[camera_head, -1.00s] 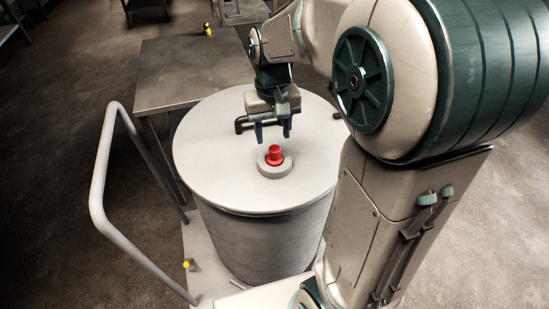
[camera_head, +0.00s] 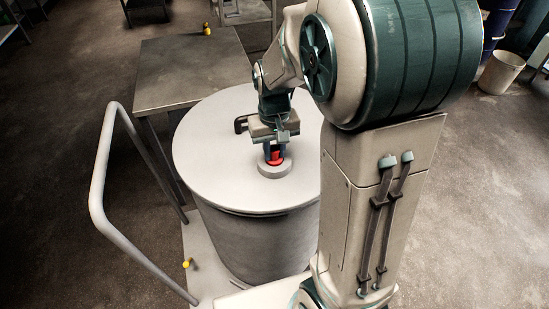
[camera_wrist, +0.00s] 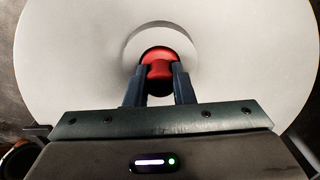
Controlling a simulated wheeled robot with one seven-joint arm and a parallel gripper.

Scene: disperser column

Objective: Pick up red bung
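The red bung (camera_head: 276,161) sits in the raised grey collar (camera_head: 275,171) on the lid of the drum. My gripper (camera_head: 274,152) is above it, pointing down, with its fingers at the bung's sides. In the wrist view, my gripper (camera_wrist: 161,72) has its two dark fingers close together with the red bung (camera_wrist: 159,62) between them, and they look shut on it. The fingers hide part of the bung. I see no lift of the bung out of the collar.
The grey drum (camera_head: 250,245) has a wide, flat lid (camera_head: 215,165), clear around the collar. A bent pipe handrail (camera_head: 98,185) stands at the left. A metal table (camera_head: 180,75) stands behind the drum, with a small yellow object (camera_head: 207,29) near its far edge.

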